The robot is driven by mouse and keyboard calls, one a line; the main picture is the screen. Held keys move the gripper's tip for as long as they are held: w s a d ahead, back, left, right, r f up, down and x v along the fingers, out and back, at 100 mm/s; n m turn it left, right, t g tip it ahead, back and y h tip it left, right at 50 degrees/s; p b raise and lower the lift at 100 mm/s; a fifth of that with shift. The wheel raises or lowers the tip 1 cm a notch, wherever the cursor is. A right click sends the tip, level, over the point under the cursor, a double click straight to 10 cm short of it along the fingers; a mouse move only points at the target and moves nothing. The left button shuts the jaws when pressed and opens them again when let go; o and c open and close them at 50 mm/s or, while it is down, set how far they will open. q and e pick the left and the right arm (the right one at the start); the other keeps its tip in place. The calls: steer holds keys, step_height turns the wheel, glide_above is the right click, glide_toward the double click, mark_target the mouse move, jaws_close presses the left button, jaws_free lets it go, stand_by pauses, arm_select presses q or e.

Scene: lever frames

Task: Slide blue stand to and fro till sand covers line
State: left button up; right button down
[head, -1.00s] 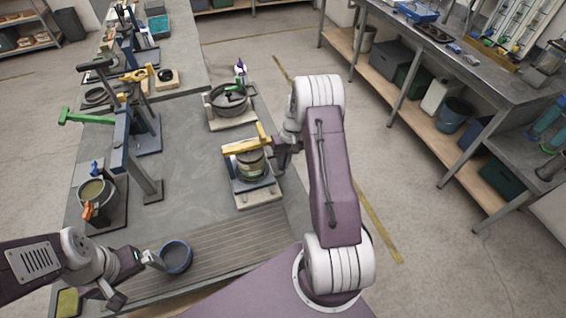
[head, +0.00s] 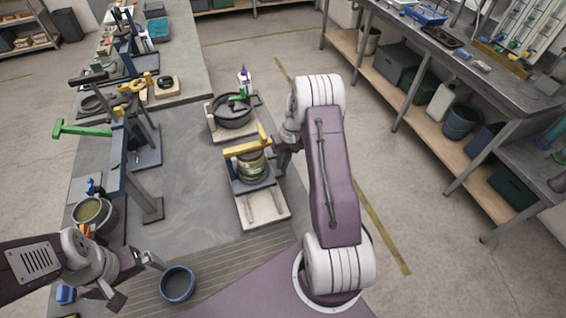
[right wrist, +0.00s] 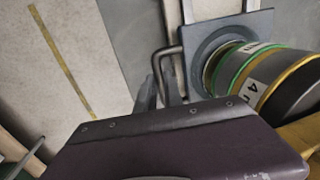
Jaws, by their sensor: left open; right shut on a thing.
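The blue stand (head: 240,186) sits on a pale railed board (head: 264,208) near the table's right edge. It carries a round sieve stack (head: 252,167) with coloured bands, under a yellow bar (head: 247,148). My right gripper (head: 283,158) is at the stand's right side, shut on its dark bent handle (right wrist: 166,68). The stand's blue-grey plate (right wrist: 204,40) and the banded stack (right wrist: 262,78) show in the right wrist view. My left gripper (head: 134,280) is open and empty, left of a blue-rimmed cup (head: 178,285). I cannot make out sand or a line.
A round pan (head: 234,114) stands on a board behind the stand. A tall blue frame with a green lever (head: 82,130) and a pot (head: 92,212) are on the left. The table middle (head: 195,165) is bare. A side bench (head: 455,80) stands on the right.

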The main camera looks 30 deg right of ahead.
steer(key=shift+s+r, duration=0.1)
steer(key=shift+r, duration=0.1)
steer(key=c, duration=1.5)
jaws_free()
steer(key=shift+s, duration=0.1)
steer(key=r, duration=0.3)
steer(key=d+r, duration=0.1)
steer(key=r, duration=0.2)
steer(key=r+b, duration=0.1)
steer(key=r, duration=0.1)
steer(key=shift+s+d+r, duration=0.15)
steer(key=shift+d+r, duration=0.15)
steer(key=shift+r, duration=0.1)
